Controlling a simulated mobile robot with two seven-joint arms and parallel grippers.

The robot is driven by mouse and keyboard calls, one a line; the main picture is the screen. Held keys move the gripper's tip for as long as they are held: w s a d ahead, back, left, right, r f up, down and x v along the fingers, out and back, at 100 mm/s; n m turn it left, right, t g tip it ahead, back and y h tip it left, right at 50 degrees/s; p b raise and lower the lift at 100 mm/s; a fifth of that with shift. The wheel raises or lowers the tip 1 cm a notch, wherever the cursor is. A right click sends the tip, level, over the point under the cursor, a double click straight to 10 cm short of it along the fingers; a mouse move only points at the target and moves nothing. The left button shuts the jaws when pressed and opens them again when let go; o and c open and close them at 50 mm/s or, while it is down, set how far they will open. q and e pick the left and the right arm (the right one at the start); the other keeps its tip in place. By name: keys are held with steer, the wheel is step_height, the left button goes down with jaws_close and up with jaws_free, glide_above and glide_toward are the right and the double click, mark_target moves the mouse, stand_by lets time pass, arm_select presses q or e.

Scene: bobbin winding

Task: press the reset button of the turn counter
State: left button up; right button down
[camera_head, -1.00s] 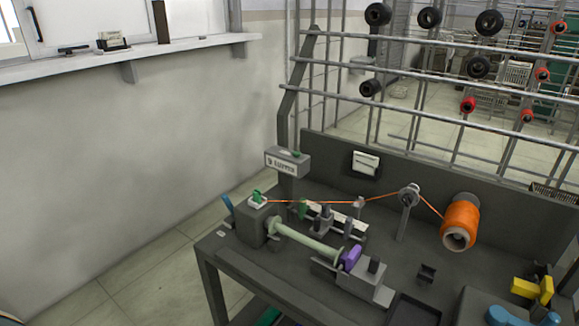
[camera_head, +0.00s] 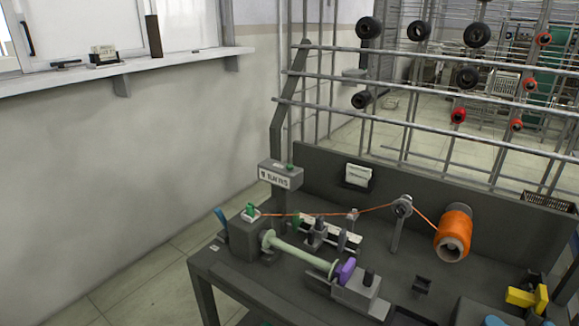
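The turn counter (camera_head: 280,177) is a grey box with a white display on a post at the back left of the bench. Lettering shows on the display, but the number is too small to read surely. Below it stands the winder, with a pale green bobbin (camera_head: 300,252) lying between the grey headstock (camera_head: 246,238) and a purple piece (camera_head: 345,271). Neither of my grippers is in view, and nothing touches the counter.
An orange thread spool (camera_head: 453,233) stands at the right, its thread running over a guide post (camera_head: 398,225) to the headstock. A yellow part (camera_head: 522,297) lies at the lower right. A rack of bars with spools (camera_head: 476,35) rises behind the bench. The wall is left.

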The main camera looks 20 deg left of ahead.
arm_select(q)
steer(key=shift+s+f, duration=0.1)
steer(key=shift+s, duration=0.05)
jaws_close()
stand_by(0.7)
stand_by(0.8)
